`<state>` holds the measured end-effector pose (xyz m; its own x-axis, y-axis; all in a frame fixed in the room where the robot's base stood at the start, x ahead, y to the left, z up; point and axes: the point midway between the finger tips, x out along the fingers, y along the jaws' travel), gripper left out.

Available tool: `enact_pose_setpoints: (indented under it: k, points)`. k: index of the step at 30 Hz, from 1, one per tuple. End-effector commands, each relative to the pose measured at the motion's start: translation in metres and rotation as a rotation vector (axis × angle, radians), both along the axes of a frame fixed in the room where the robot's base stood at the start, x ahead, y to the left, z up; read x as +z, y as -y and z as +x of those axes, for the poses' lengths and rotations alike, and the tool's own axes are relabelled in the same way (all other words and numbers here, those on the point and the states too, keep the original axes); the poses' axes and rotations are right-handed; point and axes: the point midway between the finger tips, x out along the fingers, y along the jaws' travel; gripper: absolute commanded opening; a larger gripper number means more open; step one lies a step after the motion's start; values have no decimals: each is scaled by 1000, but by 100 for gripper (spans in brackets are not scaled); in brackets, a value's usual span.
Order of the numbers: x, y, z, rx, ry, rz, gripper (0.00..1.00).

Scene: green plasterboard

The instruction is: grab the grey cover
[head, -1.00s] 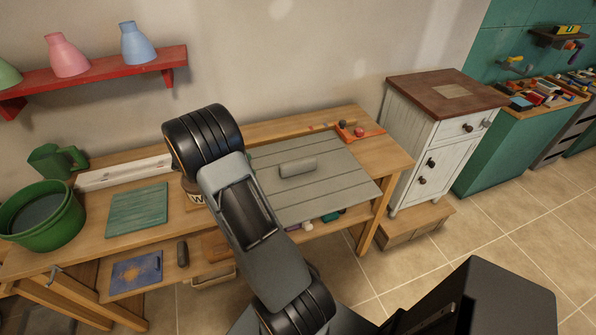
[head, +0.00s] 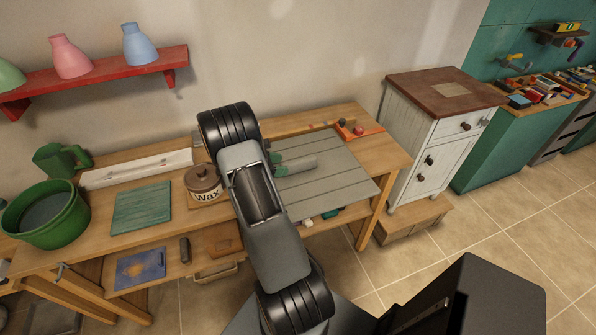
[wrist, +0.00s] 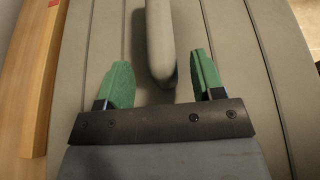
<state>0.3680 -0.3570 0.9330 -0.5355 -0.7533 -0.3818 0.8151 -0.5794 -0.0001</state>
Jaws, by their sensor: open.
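The grey cover (head: 335,185) is a flat planked panel lying on the wooden workbench, with a rounded grey handle (head: 302,163) on top. In the wrist view the cover (wrist: 225,25) fills most of the picture. Its handle (wrist: 158,40) runs away from me, with its near end between my fingertips. My gripper (head: 284,163) is open, with green fingers at the handle's left end in the head view. In the wrist view my gripper (wrist: 160,72) has a finger on each side of the handle, with gaps. My arm hides the cover's left part in the head view.
A Wax pot (head: 204,184) stands left of my arm. Further left are a teal board (head: 141,207), a green tub (head: 47,216) and a green jug (head: 60,162). An orange tool (head: 360,132) lies behind the cover. A white cabinet (head: 425,150) stands right of the bench.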

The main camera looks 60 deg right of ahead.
Motion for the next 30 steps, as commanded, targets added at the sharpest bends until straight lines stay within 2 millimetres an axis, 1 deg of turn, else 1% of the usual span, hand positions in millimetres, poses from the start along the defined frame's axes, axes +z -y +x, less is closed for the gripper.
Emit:
enact_pose_setpoints:
  k: [3, 7, 10, 17, 20, 30]
  points:
    - [-5, 12, -11, -3, -3, 2, 62]
    - [-11, 22, -17, -3, -1, 1, 62]
    - [-14, 26, -20, -1, 0, 1, 62]
    - [-14, 26, -20, 0, 1, 0, 62]
    - [-14, 26, -20, 0, 1, 0, 54]
    - [-14, 26, -20, 0, 1, 0, 22]
